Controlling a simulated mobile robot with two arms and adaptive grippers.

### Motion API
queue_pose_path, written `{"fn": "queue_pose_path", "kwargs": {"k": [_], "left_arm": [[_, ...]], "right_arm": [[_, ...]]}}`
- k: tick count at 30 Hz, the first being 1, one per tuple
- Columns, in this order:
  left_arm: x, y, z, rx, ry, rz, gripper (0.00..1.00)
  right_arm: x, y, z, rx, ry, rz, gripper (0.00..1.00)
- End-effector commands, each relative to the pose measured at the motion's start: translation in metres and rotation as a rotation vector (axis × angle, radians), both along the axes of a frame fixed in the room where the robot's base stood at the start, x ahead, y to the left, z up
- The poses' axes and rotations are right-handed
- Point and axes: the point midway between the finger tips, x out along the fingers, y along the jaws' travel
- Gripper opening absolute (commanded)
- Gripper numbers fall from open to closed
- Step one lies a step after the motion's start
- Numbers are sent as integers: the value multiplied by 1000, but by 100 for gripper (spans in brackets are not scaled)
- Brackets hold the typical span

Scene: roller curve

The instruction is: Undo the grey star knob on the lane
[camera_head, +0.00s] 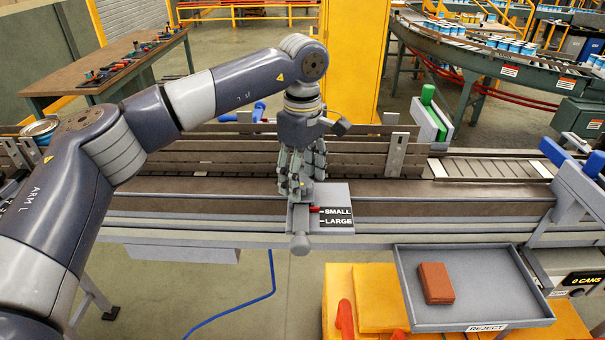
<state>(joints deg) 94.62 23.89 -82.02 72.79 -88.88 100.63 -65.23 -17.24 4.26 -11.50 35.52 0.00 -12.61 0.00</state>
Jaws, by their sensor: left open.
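My left gripper (301,183) points down over the lane (430,205), at the grey slide beside the plate marked SMALL and LARGE (337,203). It is open, and its fingers straddle the slide's top. A star-shaped grey knob does not show clearly; the fingers cover the spot where one could sit. A rounded grey handle end (300,243) sticks out toward me below the gripper, apart from the fingers. A red pointer (314,210) is by the word SMALL. My right gripper is not in view.
A grey REJECT tray (490,290) holding a brown block (436,282) sits at front right. Guide rails (220,155) run behind the gripper. Blue handles (560,152) stand at right, and a green-and-white block (432,115) stands behind the lane.

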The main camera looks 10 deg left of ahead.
Motion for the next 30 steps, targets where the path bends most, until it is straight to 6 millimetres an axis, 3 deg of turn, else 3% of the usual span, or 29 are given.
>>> {"fn": "queue_pose_path", "kwargs": {"k": [1,6,7,20,30], "left_arm": [[0,0,0,0,0,0,54],[0,0,0,0,0,1,15],[0,0,0,0,0,1,14],[0,0,-1,0,0,64,14],[1,-1,-2,-1,-1,317,14]], "right_arm": [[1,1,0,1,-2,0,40],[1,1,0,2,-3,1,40],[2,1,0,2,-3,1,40],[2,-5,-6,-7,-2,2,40],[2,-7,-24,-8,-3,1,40]]}}
